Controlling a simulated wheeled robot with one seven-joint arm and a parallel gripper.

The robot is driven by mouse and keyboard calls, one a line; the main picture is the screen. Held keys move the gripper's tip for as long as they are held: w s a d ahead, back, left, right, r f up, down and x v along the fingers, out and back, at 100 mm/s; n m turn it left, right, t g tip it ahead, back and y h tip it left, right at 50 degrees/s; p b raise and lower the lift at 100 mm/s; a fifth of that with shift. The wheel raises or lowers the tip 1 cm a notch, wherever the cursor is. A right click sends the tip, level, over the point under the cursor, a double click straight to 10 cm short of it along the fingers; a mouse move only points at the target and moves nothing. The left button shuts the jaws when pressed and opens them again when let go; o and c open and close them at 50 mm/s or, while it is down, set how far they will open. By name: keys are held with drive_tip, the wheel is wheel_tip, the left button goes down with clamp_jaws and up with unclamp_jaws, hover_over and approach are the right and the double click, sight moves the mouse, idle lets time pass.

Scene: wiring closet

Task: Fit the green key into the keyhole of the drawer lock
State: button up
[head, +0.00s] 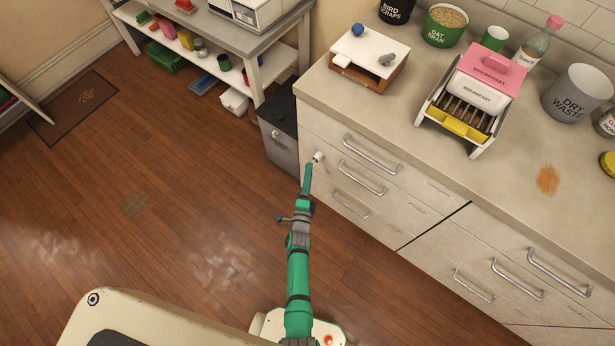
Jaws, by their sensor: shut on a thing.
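My gripper (307,182) is at the end of my green arm, in front of the top left drawer (352,150) of the counter. It is shut and points up at a small pale round drawer lock (319,156) on the drawer front. The gripper's tip is very close to the lock, just below it in the picture. The green key is hard to tell apart from the slim green end of the arm. Whether its tip touches or enters the keyhole cannot be seen. The drawer looks closed.
A dark grey bin (279,130) stands left of the drawers. Metal drawer handles (372,154) stick out to the right of the lock. A wooden box (367,62) and a pink-and-white toaster (475,95) stand on the counter. The wooden floor (150,200) at left is open.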

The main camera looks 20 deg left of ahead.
drive_tip(key=shift+w+d, duration=0.25)
drive_tip(key=shift+w, duration=0.45)
drive_tip(key=shift+w, duration=0.25)
drive_tip(key=shift+w+d, duration=0.1)
drive_tip(key=shift+w, duration=0.05)
drive_tip(key=o, duration=1.4)
drive_tip(key=shift+d, duration=0.1)
drive_tip(key=shift+s, duration=0.25)
drive_tip(key=shift+s+d, duration=0.15)
drive_tip(key=shift+s, duration=1.05)
drive_tip(key=shift+s+d, duration=0.15)
drive_tip(key=shift+s, duration=1)
